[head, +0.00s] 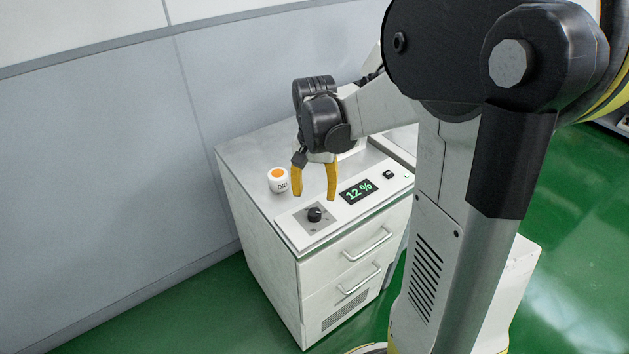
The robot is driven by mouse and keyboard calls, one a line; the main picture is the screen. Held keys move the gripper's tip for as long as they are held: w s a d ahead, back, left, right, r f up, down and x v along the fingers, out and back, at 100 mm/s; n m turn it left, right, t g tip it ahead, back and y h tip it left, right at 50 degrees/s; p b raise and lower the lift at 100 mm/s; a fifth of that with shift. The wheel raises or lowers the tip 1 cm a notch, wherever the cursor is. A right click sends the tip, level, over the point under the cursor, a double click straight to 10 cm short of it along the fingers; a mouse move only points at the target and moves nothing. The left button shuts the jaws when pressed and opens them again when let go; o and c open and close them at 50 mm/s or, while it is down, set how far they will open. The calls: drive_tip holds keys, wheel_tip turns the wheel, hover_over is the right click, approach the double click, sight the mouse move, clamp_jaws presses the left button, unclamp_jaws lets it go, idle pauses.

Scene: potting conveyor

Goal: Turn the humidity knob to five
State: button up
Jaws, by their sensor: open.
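The humidity knob (315,214) is a small black dial on a grey square plate, on the sloped front panel of a white cabinet (265,235). A display (358,191) beside it, to the right, reads 12 % in green. My gripper (314,197) is open, with two yellow fingers pointing down just above and behind the knob. The fingers are spread and look empty. I cannot tell whether either finger touches the panel. The scale around the knob and its pointer are too small to read.
A white jar with an orange top (278,180) stands on the cabinet top, left of my gripper. A small black switch (388,174) is right of the display. Drawer handles (367,245) stick out at the front. A grey wall (100,170) stands behind; green floor (200,310) is clear at front left.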

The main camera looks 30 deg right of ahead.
drive_tip(key=shift+r, duration=1.9)
